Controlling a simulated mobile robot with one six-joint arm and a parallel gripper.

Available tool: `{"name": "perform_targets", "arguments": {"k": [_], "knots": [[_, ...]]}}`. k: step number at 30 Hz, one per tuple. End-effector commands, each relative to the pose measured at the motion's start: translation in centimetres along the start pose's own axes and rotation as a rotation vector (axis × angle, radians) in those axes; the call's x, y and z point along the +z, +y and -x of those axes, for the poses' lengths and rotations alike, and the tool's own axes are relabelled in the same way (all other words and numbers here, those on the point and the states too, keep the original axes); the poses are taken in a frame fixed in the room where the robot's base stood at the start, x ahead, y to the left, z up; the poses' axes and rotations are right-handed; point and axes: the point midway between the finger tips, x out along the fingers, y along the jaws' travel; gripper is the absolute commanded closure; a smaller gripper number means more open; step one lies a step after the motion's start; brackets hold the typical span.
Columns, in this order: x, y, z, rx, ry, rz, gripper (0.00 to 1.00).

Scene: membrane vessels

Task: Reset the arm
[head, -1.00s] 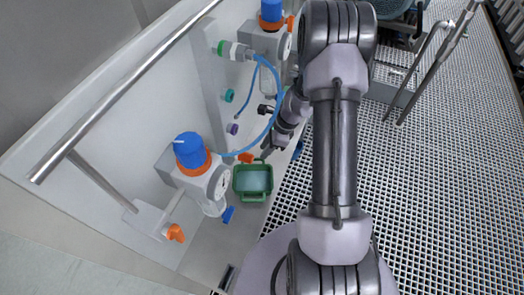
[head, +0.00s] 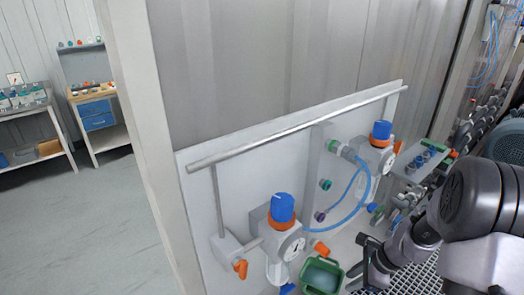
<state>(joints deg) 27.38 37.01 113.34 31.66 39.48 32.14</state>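My arm enters from the right edge of the head view, with its large grey joint (head: 484,200) close to the camera. My gripper (head: 358,262) is low at the right of centre, in front of the white panel (head: 232,160). Its two dark fingers are spread apart, with nothing seen between them. It is just right of a green tray (head: 322,276) and appears apart from it, though the depth is hard to judge.
Two blue-capped regulators with gauges, the near one (head: 283,222) and the far one (head: 380,140), sit on the panel. A blue hose (head: 362,190) loops close to my gripper. A metal rail (head: 290,130) runs above. Open floor (head: 100,220) lies left, before shelves and benches.

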Motion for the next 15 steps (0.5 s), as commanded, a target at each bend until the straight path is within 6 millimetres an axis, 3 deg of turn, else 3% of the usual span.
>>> {"name": "perform_targets", "arguments": {"k": [4, 8, 11, 15], "knots": [[4.2, 0.4, 3.9, -0.03, 0.015, 0.203, 0.75], [8.3, 2.1, 7.7, -0.057, 0.036, 0.416, 0.75], [11.6, 4.6, 10.9, -0.084, 0.063, 0.62, 0.75], [16.0, 11.2, 15.5, -0.139, 0.13, 1.0, 0.75]]}}
